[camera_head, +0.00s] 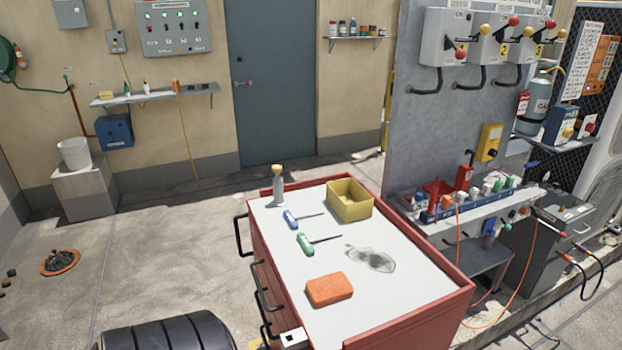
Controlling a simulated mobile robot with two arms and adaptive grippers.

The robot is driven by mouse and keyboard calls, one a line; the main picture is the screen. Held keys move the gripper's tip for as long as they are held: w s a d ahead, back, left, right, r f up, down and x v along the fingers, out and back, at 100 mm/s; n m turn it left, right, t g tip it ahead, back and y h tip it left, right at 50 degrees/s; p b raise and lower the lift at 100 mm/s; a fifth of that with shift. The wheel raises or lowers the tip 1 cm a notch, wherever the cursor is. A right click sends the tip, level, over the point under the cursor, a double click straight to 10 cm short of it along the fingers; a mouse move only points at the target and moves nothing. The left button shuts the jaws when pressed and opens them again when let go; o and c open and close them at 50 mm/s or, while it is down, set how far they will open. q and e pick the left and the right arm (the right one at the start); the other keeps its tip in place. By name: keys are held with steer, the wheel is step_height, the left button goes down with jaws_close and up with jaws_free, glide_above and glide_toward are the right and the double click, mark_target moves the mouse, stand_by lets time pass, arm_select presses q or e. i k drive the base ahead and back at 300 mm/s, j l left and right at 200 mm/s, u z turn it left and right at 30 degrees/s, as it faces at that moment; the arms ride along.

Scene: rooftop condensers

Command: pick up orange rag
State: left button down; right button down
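The orange rag (330,289) lies as a folded, rounded rectangular block on the white top of the red tool cart (412,303), near the cart's front left. It lies apart from the other things on the top, and nothing covers it in the head view. Neither of my grippers is in the head view, so their state is hidden.
On the cart top are a green screwdriver (306,243), a blue screwdriver (292,219), a spray bottle (278,187), a yellow bin (349,201) and clear glasses (372,258). A loaded shelf (437,222) stands right of the cart. Open floor (160,255) lies left.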

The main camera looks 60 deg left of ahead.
mark_target(323, 290)
steer(key=u, duration=1.6)
